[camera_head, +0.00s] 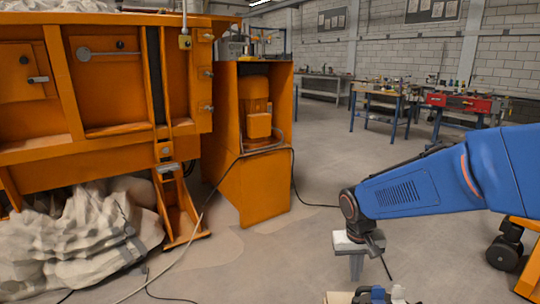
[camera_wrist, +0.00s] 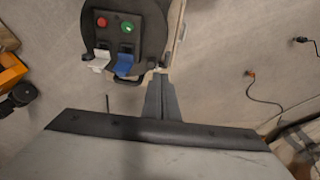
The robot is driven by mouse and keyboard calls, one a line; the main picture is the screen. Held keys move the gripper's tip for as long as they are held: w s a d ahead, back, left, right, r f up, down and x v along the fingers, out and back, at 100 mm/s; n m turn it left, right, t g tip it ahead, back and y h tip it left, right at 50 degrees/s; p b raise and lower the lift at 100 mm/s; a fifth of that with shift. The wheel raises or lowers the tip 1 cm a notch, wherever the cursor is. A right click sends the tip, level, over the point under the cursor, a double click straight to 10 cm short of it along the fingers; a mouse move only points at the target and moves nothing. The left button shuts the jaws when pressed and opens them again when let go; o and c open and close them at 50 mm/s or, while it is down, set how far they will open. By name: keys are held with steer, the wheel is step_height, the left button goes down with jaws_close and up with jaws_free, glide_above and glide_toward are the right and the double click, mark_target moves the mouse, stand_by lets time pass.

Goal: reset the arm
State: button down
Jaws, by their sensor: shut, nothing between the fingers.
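My blue arm reaches in from the right edge of the head view, and its wrist bends down at the picture's lower right. My gripper (camera_head: 357,276) hangs below the wrist, pointing down over the concrete floor. In the wrist view the two grey fingers of my gripper (camera_wrist: 161,78) lie together at the middle, shut and empty.
A large orange machine (camera_head: 105,82) fills the left, with a crumpled pale sack (camera_head: 82,240) under it. An orange motor housing (camera_head: 250,187) stands beside it. Cables (camera_head: 205,218) cross the floor. Blue-legged workbenches (camera_head: 385,98) stand far back; open floor lies between.

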steer(key=s+d+r+t, duration=0.1)
steer(key=s+r, duration=0.2)
steer(key=s, duration=0.4)
steer(key=s+d+r+t, duration=0.1)
steer(key=s+d+r, duration=0.1)
steer(key=s, duration=0.4)
steer(key=s+d+r+t+y, duration=0.1)
steer(key=s+r, duration=0.3)
steer(key=s, duration=0.3)
steer(key=shift+s+d+r+n+t, duration=0.3)
steer(key=shift+s+n+t, duration=0.05)
steer(key=shift+n+t, duration=0.05)
stand_by(0.4)
